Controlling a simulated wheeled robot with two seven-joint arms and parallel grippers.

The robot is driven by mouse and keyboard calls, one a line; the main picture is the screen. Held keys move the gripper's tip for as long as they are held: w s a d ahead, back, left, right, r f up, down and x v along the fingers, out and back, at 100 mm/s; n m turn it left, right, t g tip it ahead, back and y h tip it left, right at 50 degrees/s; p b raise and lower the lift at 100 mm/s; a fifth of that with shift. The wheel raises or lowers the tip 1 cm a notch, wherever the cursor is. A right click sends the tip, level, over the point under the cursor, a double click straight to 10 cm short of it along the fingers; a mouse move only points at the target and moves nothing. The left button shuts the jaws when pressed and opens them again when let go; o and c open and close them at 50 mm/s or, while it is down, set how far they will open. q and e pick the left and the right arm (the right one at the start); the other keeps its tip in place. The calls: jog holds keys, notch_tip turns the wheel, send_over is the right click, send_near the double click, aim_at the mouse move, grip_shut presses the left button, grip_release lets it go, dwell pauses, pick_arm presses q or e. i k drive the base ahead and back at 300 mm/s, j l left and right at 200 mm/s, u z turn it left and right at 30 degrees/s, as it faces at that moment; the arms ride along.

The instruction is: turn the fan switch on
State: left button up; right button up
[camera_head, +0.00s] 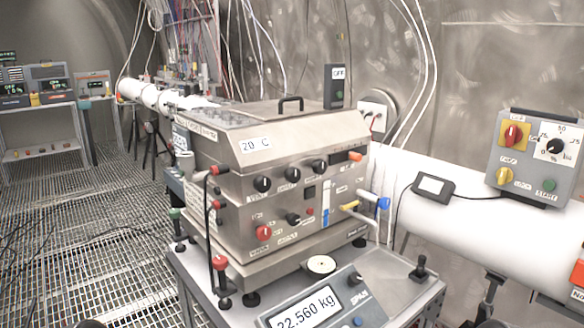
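The labels are too small to read, so I cannot tell if one is the fan switch. A steel instrument (290,140) marked "20 C" stands in the middle. It bears several black knobs, a red knob (263,233) and an orange switch (354,156). Neither of my grippers shows.
The instrument stands on a bench scale (395,290) reading 22.560 kg, with a small black joystick (421,268). A thick white pipe (475,225) runs along the right wall. Cables hang behind. Grated floor (90,220) is open at the left; shelves (40,125) stand beyond.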

aim_at(513, 135)
jog(key=z, duration=1.25)
